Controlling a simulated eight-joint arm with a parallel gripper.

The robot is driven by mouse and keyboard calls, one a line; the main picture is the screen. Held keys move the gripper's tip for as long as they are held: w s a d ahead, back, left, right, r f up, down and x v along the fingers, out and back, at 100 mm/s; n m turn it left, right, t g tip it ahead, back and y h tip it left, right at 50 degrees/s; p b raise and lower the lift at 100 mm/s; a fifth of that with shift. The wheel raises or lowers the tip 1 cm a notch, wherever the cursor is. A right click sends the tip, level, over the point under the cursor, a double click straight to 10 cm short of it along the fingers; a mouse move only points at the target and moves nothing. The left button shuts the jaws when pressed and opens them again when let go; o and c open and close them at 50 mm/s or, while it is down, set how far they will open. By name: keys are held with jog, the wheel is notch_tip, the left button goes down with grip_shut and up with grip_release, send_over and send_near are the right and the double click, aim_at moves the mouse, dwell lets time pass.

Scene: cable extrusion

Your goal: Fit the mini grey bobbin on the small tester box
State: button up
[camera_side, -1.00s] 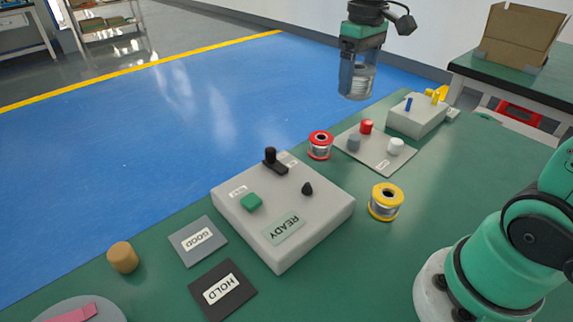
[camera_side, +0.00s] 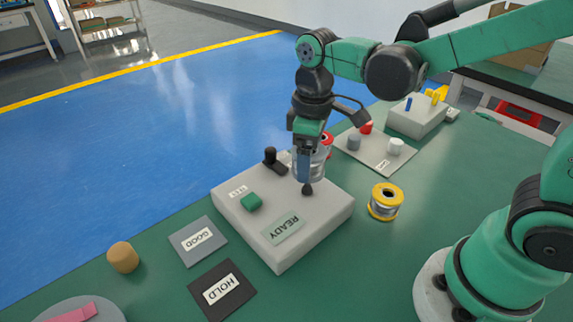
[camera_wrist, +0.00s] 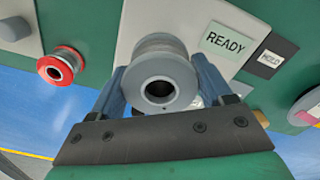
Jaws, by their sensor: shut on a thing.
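The mini grey bobbin (camera_wrist: 165,68) is between my gripper's two fingers in the wrist view, its round flange and dark centre hole facing the camera. My gripper (camera_side: 309,176) is shut on it, and the bobbin (camera_side: 321,166) shows partly behind a finger in the side view. The light grey tester box (camera_side: 328,207) lies below, with a READY label, a green button (camera_side: 251,201), a black peg (camera_side: 270,157) and a dark knob (camera_side: 307,189). My gripper is over the box's back right part, just above the knob in the picture; the exact height gap cannot be told.
A red bobbin (camera_side: 328,141) stands behind my gripper, partly hidden. A yellow bobbin (camera_side: 386,203) stands right of the box. A plate with coloured pegs (camera_side: 375,160) and another box (camera_side: 418,119) are behind. GOOD (camera_side: 190,252) and HOLD (camera_side: 235,304) plates lie in front.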

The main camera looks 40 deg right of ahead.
jog(key=shift+f, duration=2.1)
jog(key=shift+f, duration=0.1)
jog(key=o, duration=1.3)
jog(key=shift+r, duration=3.5)
